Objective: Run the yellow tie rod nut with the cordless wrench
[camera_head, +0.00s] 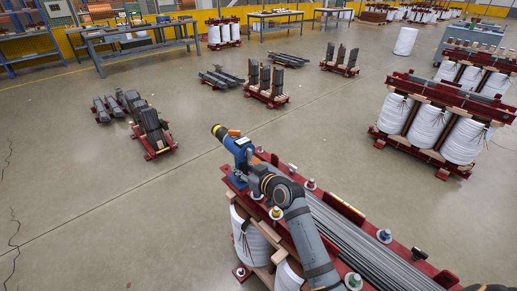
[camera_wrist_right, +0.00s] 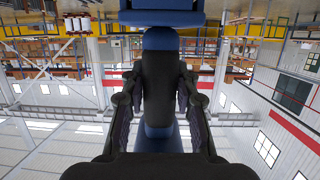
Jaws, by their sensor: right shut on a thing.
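The cordless wrench (camera_head: 240,147), blue and black with a yellow band and an orange part at its far end, is over the near-left end of the red clamp frame (camera_head: 345,207). My right gripper (camera_head: 256,173) is shut on the wrench. The right wrist view shows its dark fingers on both sides of the blue and black wrench body (camera_wrist_right: 160,65). My left gripper is not in view.
White coils (camera_head: 248,240) stand under the frame, with grey core laminations (camera_head: 365,240) along its top. Another coil assembly (camera_head: 430,125) stands at the right. Red stands (camera_head: 152,140) with grey blocks are on the floor at the left. Open floor lies between.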

